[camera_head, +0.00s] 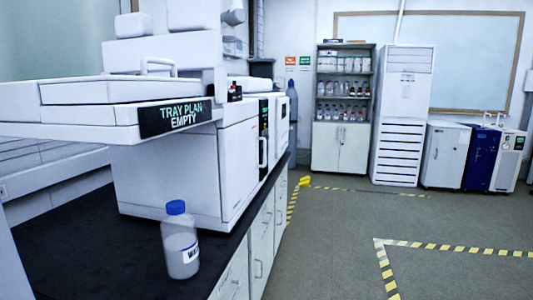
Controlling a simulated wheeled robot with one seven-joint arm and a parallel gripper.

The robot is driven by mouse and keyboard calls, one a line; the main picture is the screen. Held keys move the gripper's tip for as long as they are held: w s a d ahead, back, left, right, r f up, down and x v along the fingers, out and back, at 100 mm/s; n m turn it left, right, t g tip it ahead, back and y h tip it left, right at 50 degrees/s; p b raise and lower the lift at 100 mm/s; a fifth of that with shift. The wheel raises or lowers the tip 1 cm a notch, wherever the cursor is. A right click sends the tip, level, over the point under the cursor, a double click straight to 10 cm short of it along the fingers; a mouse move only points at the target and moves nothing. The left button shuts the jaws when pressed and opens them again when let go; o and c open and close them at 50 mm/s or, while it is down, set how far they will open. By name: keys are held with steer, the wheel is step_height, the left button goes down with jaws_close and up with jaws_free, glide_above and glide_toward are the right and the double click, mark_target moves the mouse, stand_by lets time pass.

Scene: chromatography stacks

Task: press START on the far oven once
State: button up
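A large white oven-like instrument (185,180) stands on the dark bench at the left. Its front faces right and is seen at a steep angle, with a door handle (263,152) and a narrow dark panel above it. A second white unit (279,122) shows partly behind it, farther along the bench, and most of it is hidden. I cannot make out a START button on either one. My gripper is not in this view.
A blue-capped bottle (180,240) stands near the front of the bench (110,265). A white tray unit labelled "TRAY PLAN EMPTY" (185,116) juts out above. The floor (330,240) right of the bench is open, with yellow-black tape. Cabinets (340,146) stand at the back.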

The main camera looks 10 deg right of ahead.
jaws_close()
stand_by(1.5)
